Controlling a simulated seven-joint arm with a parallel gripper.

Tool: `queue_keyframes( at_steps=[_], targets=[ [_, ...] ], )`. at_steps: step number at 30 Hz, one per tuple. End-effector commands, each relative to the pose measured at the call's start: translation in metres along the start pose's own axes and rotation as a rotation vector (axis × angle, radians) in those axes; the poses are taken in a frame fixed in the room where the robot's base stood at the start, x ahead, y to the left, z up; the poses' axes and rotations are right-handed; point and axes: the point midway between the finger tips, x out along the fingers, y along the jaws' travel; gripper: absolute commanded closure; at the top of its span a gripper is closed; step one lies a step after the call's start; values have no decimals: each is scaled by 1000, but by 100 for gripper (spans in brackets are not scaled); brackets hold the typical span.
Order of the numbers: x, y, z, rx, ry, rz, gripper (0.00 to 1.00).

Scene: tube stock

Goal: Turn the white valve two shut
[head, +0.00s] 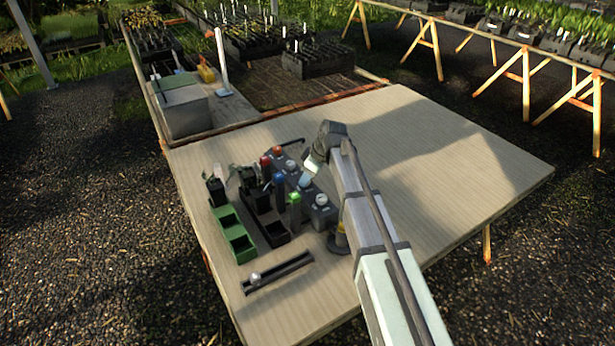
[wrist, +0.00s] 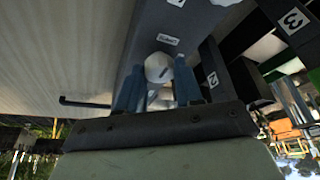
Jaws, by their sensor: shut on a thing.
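My gripper (wrist: 158,78) has its two blue fingers on either side of a round white valve knob (wrist: 158,66) in the wrist view, shut on it. A small white label (wrist: 167,40) with dark lettering sits just beyond the knob on the dark grey housing (wrist: 195,20). The knob's exact turn angle cannot be told.
Red (head: 265,167), blue (head: 279,186) and green (head: 294,205) upright pieces stand just left of the valves. Green bins (head: 237,240) and a dark rail (head: 278,273) lie further left and in front. The table's right side (head: 450,165) is clear.

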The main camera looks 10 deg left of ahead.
Motion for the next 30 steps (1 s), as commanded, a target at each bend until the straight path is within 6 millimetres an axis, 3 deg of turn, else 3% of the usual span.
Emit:
queue_keyframes(
  at_steps=[11, 30],
  targets=[
    [0, -3, 0, 143, -1, 60, 95],
    [1, -7, -2, 691, 0, 289, 95]
  ],
)
